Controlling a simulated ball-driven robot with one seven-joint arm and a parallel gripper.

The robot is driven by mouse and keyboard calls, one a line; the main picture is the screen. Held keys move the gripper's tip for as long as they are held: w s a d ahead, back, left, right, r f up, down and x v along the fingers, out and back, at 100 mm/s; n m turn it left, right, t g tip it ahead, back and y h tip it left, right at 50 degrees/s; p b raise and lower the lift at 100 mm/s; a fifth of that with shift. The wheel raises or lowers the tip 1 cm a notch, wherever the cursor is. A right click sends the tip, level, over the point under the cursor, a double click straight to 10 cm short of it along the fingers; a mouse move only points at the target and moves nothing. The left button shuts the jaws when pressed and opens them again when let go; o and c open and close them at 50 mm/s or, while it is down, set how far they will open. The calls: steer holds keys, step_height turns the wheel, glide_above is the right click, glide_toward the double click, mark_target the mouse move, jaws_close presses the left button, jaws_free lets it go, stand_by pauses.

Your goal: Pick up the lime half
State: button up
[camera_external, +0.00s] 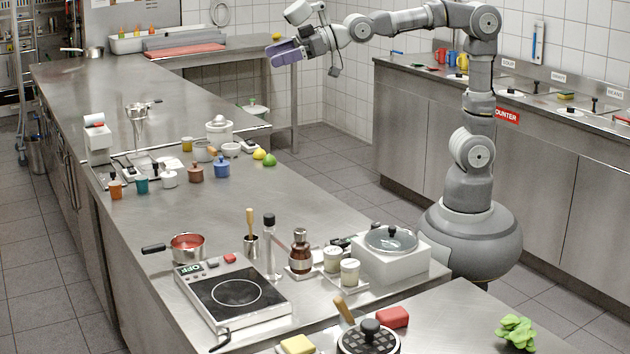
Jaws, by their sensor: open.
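A small green fruit (269,160), which looks like the lime half, lies on the steel counter (240,205) near its right edge. It is too small to tell whether a cut face shows. A yellow lemon-like fruit (259,154) sits right beside it. My gripper (278,51) is raised high above the counter's far end, well apart from the green fruit. Its purple-grey fingers point left. It is open, and nothing shows between the fingers.
A white bowl (231,149), a white juicer (219,129) and several small coloured pots, one blue (222,167), stand left of the fruit. The counter's middle is bare.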

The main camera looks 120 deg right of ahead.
steer(key=s+a+r+n+t+y, duration=0.1)
steer(key=s+a+r+n+y, duration=0.1)
steer(key=a+r, duration=0.9)
steer(key=shift+s+y, duration=0.3)
steer(key=shift+s, duration=0.25)
steer(key=s+a+r, duration=0.2)
steer(key=s+a+r+n+y, duration=0.1)
steer(key=s+a+r, duration=0.1)
steer(key=a+r, duration=0.1)
steer(key=s+a+r+y, duration=0.1)
steer(key=s+a+r, duration=0.1)
steer(key=shift+s+a+r+t, duration=0.15)
steer(key=shift+s+r+t, duration=0.1)
steer(key=shift+r+t, duration=0.05)
steer(key=c, duration=0.4)
